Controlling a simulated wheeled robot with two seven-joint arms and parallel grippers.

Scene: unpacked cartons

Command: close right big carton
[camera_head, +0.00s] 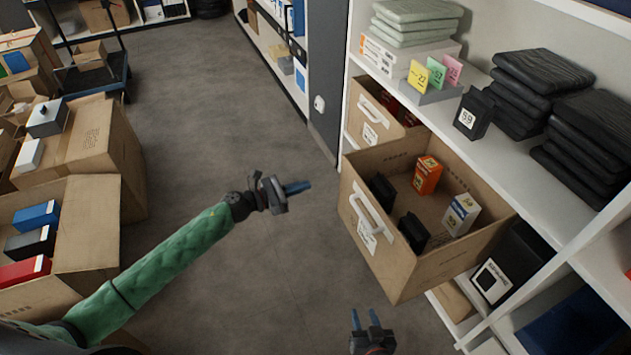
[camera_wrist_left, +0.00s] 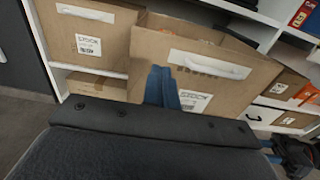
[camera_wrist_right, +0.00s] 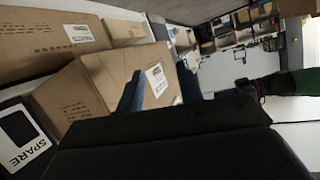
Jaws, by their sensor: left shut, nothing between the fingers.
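The big right carton (camera_head: 420,277) is brown cardboard and sticks far out of the white shelf, its top open. Its front has a white handle (camera_head: 371,212) and a label. Inside stand an orange box (camera_head: 427,176), a white box (camera_head: 461,215) and two black boxes. My left gripper (camera_head: 298,187) is shut and empty, left of the carton's front and apart from it. In the left wrist view its fingers overlap the carton's front (camera_wrist_left: 225,75). My right gripper (camera_head: 366,319) is open and empty, below the carton near the bottom edge; the carton's side (camera_wrist_right: 95,80) shows in the right wrist view.
A second carton (camera_head: 366,108) sits further back in the shelf beside it. A black SPARE box (camera_head: 505,262) stands on the shelf to the right. Dark folded stacks (camera_head: 540,80) lie on the shelf above. Open cartons (camera_head: 95,230) stand at left. The floor between is clear.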

